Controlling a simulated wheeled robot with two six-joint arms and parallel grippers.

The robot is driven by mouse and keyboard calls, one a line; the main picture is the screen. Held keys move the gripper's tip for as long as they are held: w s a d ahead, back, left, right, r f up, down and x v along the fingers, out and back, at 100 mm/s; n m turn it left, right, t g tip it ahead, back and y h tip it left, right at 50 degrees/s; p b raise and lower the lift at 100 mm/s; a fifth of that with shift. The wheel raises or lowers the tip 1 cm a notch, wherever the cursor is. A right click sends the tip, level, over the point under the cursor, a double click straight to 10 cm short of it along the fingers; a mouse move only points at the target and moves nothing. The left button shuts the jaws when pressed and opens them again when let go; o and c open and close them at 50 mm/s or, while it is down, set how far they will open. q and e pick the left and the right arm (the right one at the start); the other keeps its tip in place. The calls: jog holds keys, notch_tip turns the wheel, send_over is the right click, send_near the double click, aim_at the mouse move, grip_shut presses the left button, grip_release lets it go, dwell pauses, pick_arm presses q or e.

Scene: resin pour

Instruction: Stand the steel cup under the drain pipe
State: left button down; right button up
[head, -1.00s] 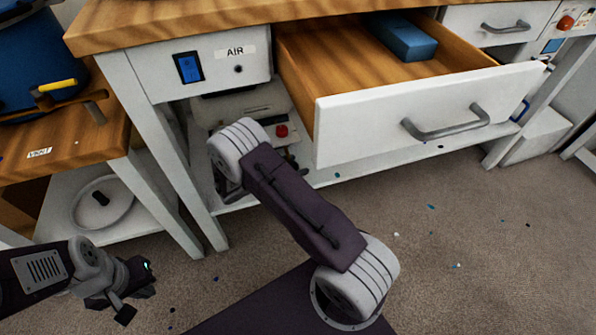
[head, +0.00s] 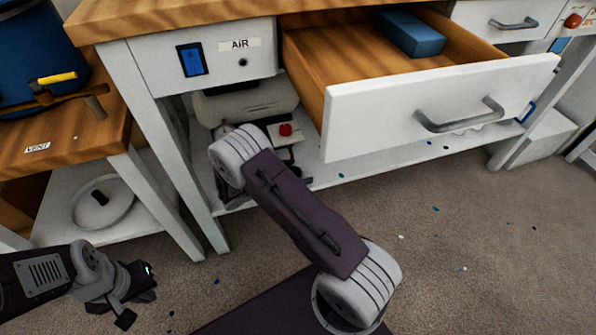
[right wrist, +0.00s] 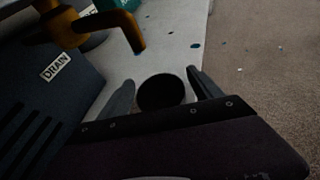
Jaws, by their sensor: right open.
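In the right wrist view a dark round shape, which looks like the steel cup (right wrist: 161,92) seen from its mouth, lies between the two fingers of my right gripper (right wrist: 160,88). The fingers are apart, one on each side of it; I cannot tell whether they touch it. The yellow drain pipe (right wrist: 122,20) bends down just beyond it, its end a little left of the cup in the picture. In the head view my right gripper is hidden under the bench. My left gripper (head: 137,297) is at the lower left, fingers apart, empty.
A "DRAIN" label (right wrist: 56,67) is on a dark ribbed housing beside the pipe. The open drawer (head: 430,110) holds a blue block (head: 410,33) and overhangs the lower shelf (head: 375,165). A compressor-like machine with a red knob (head: 285,130) sits under the bench.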

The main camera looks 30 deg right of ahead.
jog(key=p+v, duration=0.5)
jog(key=v, duration=0.6)
jog(key=shift+r, duration=0.2)
jog(key=shift+a, duration=0.15)
